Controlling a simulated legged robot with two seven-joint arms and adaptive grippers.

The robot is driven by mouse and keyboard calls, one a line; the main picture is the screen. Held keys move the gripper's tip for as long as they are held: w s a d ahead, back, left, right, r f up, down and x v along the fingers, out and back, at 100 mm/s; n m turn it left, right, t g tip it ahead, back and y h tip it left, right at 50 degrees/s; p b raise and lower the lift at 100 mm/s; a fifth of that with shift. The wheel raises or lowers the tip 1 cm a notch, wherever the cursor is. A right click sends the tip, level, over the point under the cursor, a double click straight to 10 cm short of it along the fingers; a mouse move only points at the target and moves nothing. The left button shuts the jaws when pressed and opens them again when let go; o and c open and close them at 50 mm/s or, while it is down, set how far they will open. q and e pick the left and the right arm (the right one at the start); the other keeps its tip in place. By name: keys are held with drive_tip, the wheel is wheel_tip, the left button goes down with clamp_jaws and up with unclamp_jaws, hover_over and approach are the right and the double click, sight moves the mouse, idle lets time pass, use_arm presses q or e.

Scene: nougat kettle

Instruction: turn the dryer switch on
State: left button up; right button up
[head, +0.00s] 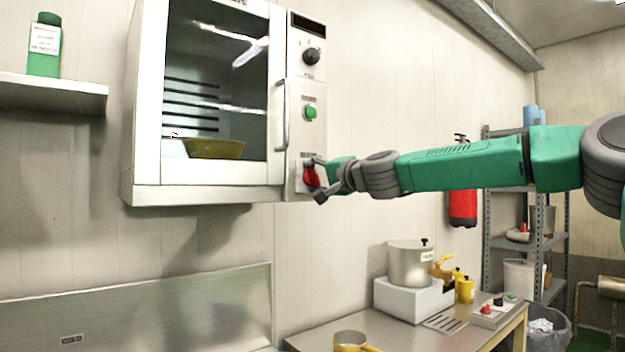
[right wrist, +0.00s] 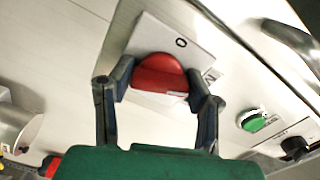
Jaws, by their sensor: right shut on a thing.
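The dryer (head: 150,195) is a white wall-mounted cabinet with a glass door, in the left and middle of the head view. Its red switch (head: 311,177) is a rotary knob low on the control panel. In the right wrist view the red switch (right wrist: 160,73) sits on a light plate marked "0". My right gripper (head: 318,180) is at the switch; in the right wrist view its two fingers (right wrist: 160,88) are on either side of the knob, shut on it. My left gripper is in neither view.
A green button (head: 310,112) and a black knob (head: 312,57) are higher on the panel, beside the door handle (head: 282,115). A yellow bowl (head: 214,148) is inside the dryer. Below stands a table with a pot (head: 410,267). A red extinguisher (head: 463,207) hangs farther back.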

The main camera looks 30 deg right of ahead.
drive_tip(key=shift+d+f+m, duration=0.15)
drive_tip(key=shift+m, duration=1.75)
drive_tip(key=o, duration=1.2)
drive_tip(key=shift+d, duration=0.2)
drive_tip(key=shift+s, duration=0.15)
drive_tip(key=s+d, duration=0.1)
drive_tip(key=s, duration=1)
drive_tip(key=shift+s+f, duration=0.15)
drive_tip(key=shift+s, duration=0.2)
